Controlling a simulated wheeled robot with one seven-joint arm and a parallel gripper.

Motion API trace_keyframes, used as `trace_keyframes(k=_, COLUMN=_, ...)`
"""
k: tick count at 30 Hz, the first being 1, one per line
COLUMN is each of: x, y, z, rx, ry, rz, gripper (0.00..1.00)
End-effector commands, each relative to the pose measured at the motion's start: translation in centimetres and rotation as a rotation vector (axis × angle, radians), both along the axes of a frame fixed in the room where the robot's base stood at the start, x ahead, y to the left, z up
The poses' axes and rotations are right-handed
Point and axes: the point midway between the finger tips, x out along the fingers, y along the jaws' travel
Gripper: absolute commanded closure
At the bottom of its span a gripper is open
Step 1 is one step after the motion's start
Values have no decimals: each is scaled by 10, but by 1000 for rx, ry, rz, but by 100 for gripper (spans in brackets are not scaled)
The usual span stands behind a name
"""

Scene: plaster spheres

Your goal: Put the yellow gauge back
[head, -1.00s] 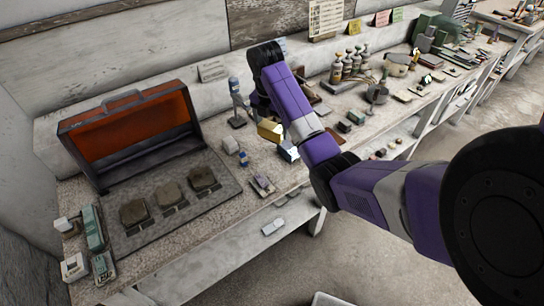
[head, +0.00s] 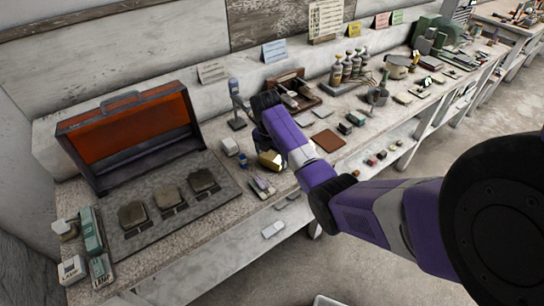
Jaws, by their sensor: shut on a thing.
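The yellow gauge (head: 271,160) is a small yellow block low over the bench, near its front half and left of my purple forearm. My gripper (head: 264,146) is mostly hidden behind my arm and is shut on the gauge. Whether the gauge touches the bench top cannot be told from this view.
An open red-lined case (head: 125,133) with a grey tray of dark pieces stands at left. Near my gripper are a blue-topped stand (head: 235,105), a white block (head: 230,146) and small tools (head: 262,187). A brown wooden holder (head: 305,101) and a flat brown pad (head: 328,140) lie to the right.

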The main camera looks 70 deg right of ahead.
Motion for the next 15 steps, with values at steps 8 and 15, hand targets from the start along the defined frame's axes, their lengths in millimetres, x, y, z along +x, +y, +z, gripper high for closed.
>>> trace_keyframes(k=8, x=0, y=0, z=-2, rx=-1, ry=-1, rz=0, gripper=51)
trace_keyframes(k=15, x=0, y=0, z=-3, rx=0, ry=0, rz=0, gripper=0)
